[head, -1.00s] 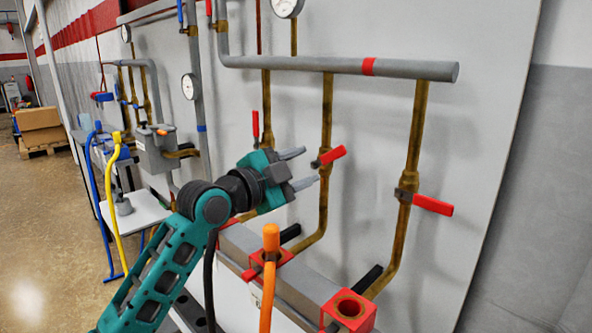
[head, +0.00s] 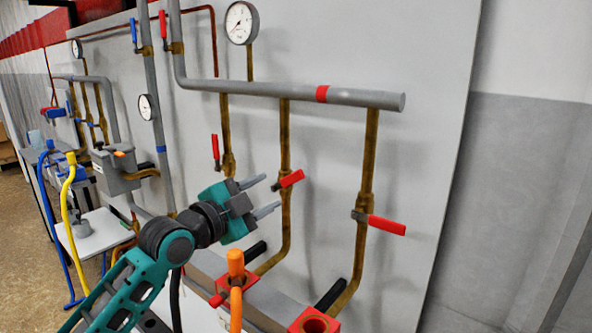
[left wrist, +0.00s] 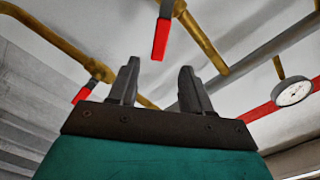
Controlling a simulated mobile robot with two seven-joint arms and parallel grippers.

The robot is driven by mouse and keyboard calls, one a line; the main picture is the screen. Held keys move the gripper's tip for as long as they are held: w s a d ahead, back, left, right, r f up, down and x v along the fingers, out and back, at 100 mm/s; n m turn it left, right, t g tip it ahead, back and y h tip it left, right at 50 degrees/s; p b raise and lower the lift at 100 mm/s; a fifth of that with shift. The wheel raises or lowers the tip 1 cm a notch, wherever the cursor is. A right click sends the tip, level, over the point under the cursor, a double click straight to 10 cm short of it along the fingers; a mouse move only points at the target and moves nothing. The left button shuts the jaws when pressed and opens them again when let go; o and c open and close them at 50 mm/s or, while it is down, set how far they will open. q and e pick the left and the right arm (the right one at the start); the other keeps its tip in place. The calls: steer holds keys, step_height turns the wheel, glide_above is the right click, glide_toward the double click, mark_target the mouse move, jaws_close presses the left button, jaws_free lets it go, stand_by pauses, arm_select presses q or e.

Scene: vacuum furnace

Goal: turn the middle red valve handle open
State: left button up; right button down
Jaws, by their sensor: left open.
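The middle red valve handle (head: 291,178) sits on the middle brass pipe (head: 285,140), tilted up to the right. My left gripper (head: 272,193) is open and empty, its fingertips just left of and below that handle; I see no clear contact. In the left wrist view my left gripper (left wrist: 159,68) shows both fingers apart, with a red handle (left wrist: 160,40), apparently the middle one, beyond and between them. A left red handle (head: 215,147) stands upright on its pipe, and a right red handle (head: 386,224) lies nearly level. My right gripper is out of view.
A grey horizontal pipe (head: 250,90) with a gauge (head: 241,22) runs above. Below the gripper are an orange-topped hose (head: 236,263) and a red square socket (head: 314,321). Black handles (head: 256,249) are close by. The panel right of the pipes is bare.

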mark_target(293, 179)
arm_select(q)
steer(key=x, duration=1.2)
steer(key=shift+s, duration=0.1)
jaws_close()
stand_by(0.4)
